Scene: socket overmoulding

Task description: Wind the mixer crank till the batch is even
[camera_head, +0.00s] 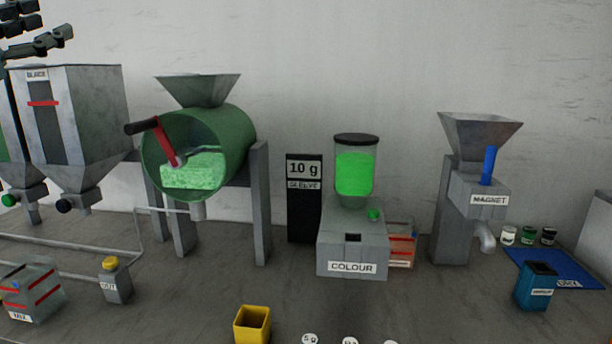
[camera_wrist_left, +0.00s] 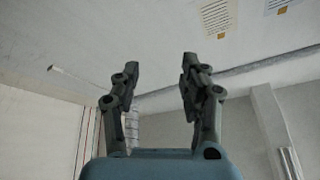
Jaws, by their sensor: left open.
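The mixer is a green drum (camera_head: 238,135) lying on grey posts, with a grey hopper on top, in the head view. Its open front shows a speckled bright green and pale batch (camera_head: 195,172) low inside. The crank (camera_head: 164,141) has a red arm and a dark grip pointing up and left. My left gripper (camera_head: 52,22) is at the upper left edge of the head view, above the black silo and well apart from the crank. The left wrist view shows its two fingers (camera_wrist_left: 160,72) spread with nothing between them. My right gripper does not show.
The black silo (camera_head: 95,105) stands left of the mixer. A 10 g display (camera_head: 304,205), the colour doser (camera_head: 350,245) and the magnet hopper (camera_head: 480,130) stand to the right. A yellow cup (camera_head: 252,325) is in front. Bare bench lies before the mixer.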

